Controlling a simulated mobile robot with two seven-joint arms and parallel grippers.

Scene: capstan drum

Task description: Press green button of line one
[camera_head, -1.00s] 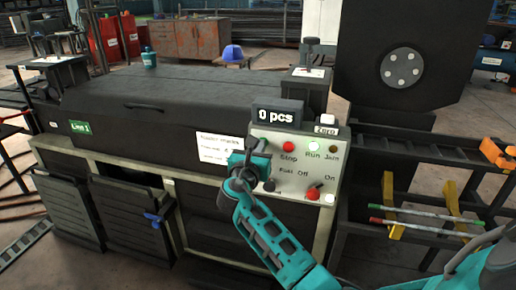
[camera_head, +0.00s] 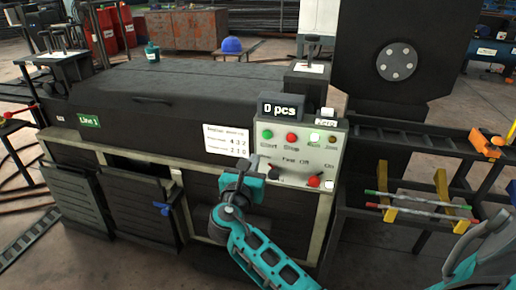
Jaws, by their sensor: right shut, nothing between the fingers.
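The line one machine carries a green "Line 1" sign (camera_head: 88,120) on its dark front. Its pale control panel (camera_head: 300,155) is at the right end. The green button (camera_head: 267,135) is at the panel's upper left, above a label that seems to read Start, and is fully visible. The red stop button (camera_head: 292,137) is beside it. My right gripper (camera_head: 245,165) is shut and empty, below and left of the green button, apart from it in the picture. It covers part of the panel's lower left edge. My left gripper is out of view.
A black display (camera_head: 282,106) reading 0 pcs tops the panel. A lit run lamp (camera_head: 314,137), a black knob (camera_head: 274,173) and a red-tipped switch (camera_head: 314,181) share the panel. A dark rack (camera_head: 400,225) with coloured rods stands to the right.

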